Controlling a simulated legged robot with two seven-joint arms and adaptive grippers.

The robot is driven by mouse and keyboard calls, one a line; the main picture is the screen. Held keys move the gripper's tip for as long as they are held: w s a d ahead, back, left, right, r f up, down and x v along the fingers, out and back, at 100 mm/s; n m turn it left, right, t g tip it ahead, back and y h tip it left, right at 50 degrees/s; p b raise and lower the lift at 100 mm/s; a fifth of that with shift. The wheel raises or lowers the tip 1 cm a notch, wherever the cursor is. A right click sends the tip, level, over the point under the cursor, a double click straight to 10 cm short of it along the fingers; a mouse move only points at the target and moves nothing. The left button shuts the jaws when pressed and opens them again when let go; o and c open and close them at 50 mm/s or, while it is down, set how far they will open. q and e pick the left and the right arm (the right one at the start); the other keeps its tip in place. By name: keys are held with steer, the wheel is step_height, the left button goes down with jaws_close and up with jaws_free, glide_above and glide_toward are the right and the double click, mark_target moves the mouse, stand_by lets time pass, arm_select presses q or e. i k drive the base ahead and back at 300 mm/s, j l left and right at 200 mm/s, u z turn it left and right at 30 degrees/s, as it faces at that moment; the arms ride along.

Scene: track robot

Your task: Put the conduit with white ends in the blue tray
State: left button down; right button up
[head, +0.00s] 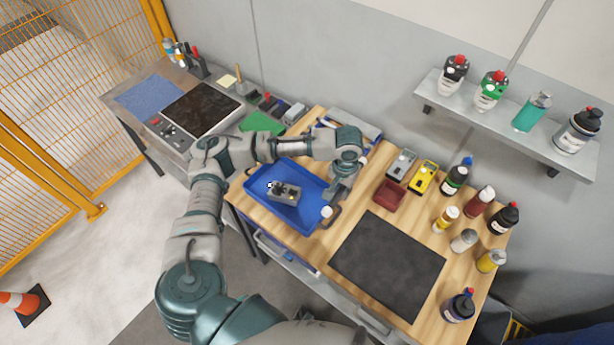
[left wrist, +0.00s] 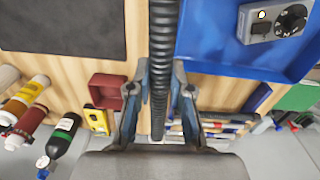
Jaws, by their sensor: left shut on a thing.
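The blue tray (head: 258,187) lies on the wooden table and shows in the left wrist view (left wrist: 215,50) at upper right. My left gripper (head: 335,196) is just right of the tray, pointing down. It is shut on a dark ribbed conduit (left wrist: 162,50), which runs lengthwise between the fingers. A white end (head: 327,212) of the conduit shows by the tray's right edge in the head view. In the left wrist view the conduit lies beside the tray wall, over bare wood. Its height cannot be told. My right gripper is not in view.
A grey box with a dial (head: 284,192) sits inside the tray. A black mat (head: 388,265), a dark red bin (head: 389,195), a yellow case (head: 423,177) and several bottles stand to the right. The tray floor around the grey box is free.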

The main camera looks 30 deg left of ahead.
mark_target(301, 186)
steer(key=k+z, duration=0.25)
steer(key=k+l+z, duration=0.15)
steer(key=k+z, duration=0.15)
steer(key=j+z, duration=0.35)
steer(key=j, duration=0.4)
steer(key=k+j+z, duration=0.15)
steer(key=j+z, duration=0.15)
steer(key=j, duration=0.45)
steer(key=k+j, duration=0.1)
steer(key=j, duration=0.6)
